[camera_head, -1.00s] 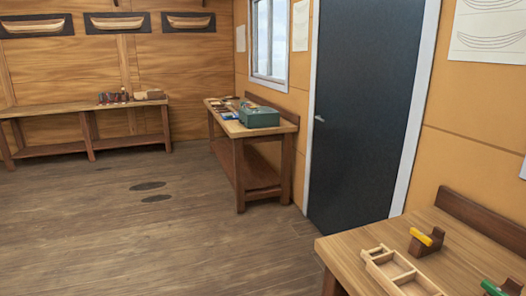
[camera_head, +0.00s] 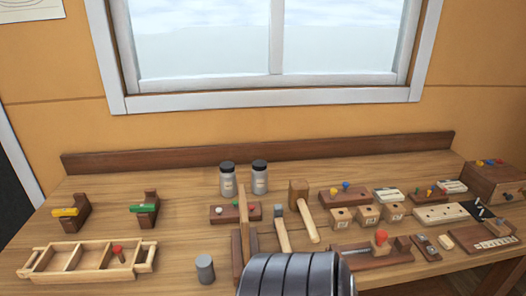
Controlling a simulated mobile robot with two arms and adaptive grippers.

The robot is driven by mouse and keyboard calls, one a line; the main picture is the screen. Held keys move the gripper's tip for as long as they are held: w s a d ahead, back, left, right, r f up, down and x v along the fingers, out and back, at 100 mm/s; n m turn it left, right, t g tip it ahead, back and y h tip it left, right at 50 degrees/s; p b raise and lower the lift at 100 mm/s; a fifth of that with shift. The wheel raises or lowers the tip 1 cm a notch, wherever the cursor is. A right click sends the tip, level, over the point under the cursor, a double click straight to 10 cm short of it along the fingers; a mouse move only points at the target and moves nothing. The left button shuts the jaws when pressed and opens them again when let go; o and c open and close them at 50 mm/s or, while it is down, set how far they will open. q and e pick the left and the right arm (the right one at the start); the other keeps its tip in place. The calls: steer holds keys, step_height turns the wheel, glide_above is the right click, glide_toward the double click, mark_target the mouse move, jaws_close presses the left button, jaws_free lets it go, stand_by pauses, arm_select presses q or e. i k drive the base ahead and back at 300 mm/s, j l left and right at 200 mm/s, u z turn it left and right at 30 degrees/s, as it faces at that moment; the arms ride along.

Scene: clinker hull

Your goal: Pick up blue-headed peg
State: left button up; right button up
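A small peg with a blue head (camera_head: 346,186) stands in a dark wooden block (camera_head: 345,199) at the right middle of the bench, beside a yellow-headed peg (camera_head: 334,191). Another small blue spot shows between yellow and red ones on the wooden box (camera_head: 500,180) at the far right; it is too small to tell what it is. Neither gripper shows. A dark grey ribbed part of my own body covers the bench's front edge at the bottom centre.
On the bench (camera_head: 170,215), a compartment tray (camera_head: 42,262) holding a red-headed peg (camera_head: 118,254) lies at the left. The right side is crowded; the left middle is clearer.

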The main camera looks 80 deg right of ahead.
mark_target(345, 184)
steer(key=z, duration=3.1)
steer(key=l, duration=0.15)
